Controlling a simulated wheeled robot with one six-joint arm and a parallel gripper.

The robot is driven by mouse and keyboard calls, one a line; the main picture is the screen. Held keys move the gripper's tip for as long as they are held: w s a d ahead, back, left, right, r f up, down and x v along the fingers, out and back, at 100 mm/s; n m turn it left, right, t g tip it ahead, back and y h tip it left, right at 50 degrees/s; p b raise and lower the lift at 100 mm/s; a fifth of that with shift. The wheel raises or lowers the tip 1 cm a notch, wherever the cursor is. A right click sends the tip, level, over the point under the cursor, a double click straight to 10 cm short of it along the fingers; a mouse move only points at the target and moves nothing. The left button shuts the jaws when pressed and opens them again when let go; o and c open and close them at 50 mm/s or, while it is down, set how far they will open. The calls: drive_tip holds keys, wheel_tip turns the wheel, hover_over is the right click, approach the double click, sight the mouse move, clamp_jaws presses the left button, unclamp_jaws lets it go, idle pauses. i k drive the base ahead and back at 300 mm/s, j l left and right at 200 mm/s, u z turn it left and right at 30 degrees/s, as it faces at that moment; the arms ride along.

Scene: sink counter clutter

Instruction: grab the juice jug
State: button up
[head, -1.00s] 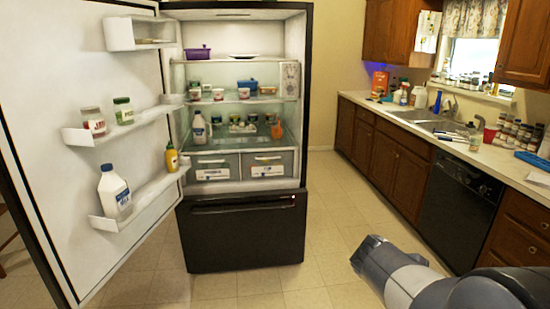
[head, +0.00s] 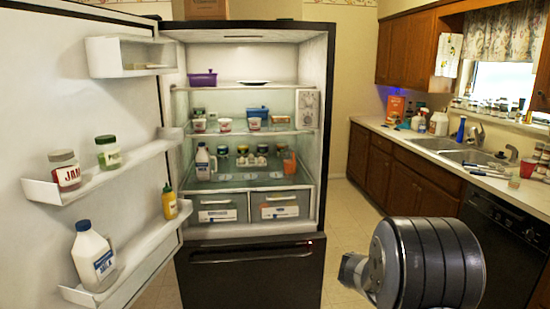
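The fridge stands open. An orange jug (head: 289,162), which looks like the juice jug, stands on the right of the fridge's lowest glass shelf (head: 230,180). It is small in the picture, and its handle and label are hard to make out. Part of my arm shows at the lower right, well in front of the fridge and apart from the jug. My gripper's fingers are not visible in the head view.
A milk jug (head: 203,161) stands at the left of the same shelf, with several small jars between. The open fridge door (head: 60,115) on the left holds jam (head: 65,172), mustard (head: 169,201) and milk (head: 92,256). A counter (head: 400,133) with a sink runs along the right.

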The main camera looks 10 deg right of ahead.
sight(290, 151)
drive_tip(key=i+u, duration=0.1)
drive_tip(key=i, duration=0.5)
drive_tip(key=i+u, duration=0.1)
drive_tip(key=i, duration=0.5)
drive_tip(key=i+l+u, duration=0.15)
drive_tip(key=i, duration=0.5)
drive_tip(key=i+l+u, duration=0.1)
drive_tip(key=i, duration=0.5)
drive_tip(key=i+l+u, duration=0.1)
drive_tip(key=i, duration=0.5)
drive_tip(key=l, duration=0.1)
